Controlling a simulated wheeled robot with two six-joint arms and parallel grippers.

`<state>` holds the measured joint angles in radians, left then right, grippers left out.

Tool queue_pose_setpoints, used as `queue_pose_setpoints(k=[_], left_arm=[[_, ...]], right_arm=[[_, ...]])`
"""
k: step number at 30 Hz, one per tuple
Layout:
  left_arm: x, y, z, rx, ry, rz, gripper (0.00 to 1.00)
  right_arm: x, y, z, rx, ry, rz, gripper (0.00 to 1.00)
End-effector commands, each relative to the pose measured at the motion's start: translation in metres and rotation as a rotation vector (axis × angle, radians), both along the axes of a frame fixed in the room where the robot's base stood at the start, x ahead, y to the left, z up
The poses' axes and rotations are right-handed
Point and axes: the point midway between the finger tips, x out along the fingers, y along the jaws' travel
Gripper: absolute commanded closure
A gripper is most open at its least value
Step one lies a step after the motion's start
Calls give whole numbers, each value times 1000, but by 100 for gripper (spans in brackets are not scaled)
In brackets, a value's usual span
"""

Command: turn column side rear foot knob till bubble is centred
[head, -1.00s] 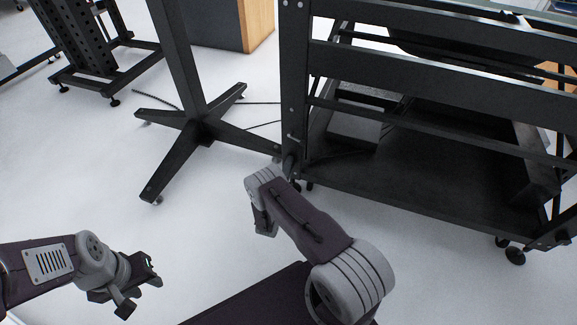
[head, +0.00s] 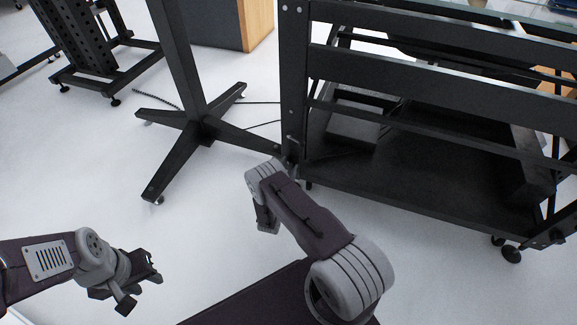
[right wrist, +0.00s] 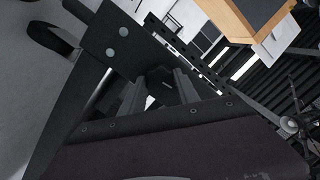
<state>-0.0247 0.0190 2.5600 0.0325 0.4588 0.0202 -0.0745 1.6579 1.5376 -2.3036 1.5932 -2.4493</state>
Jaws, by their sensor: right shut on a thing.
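The black frame (head: 287,75) stands at the right in the head view, its near corner post running down beside my right arm. My right gripper (right wrist: 158,92) shows in the right wrist view, its two grey fingers closed around a dark, partly hidden piece, the foot knob (right wrist: 155,78), just below a bolted black post. In the head view my right wrist hides much of that grip at the frame's lower corner. My left gripper (head: 153,268) is at the lower left, empty, its fingertips apart, well clear of the frame. No bubble level can be made out.
A black column with a cross-shaped foot (head: 205,128) stands on the floor left of the frame, close to its corner post. A caster (head: 511,254) is under the frame's right end. A dark box (head: 355,122) lies on the lower shelf.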

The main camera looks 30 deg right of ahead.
Motion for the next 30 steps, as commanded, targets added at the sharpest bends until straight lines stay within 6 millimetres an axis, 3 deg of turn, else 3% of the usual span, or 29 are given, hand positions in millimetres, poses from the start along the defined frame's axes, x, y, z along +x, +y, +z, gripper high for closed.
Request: queue_pose_setpoints(k=[15,30], left_arm=[[0,0,-4,0,0,0,64],[0,0,-9,0,0,0,64]], right_arm=[[1,1,0,-266,312,0,100],[1,1,1,-361,425,0,100]])
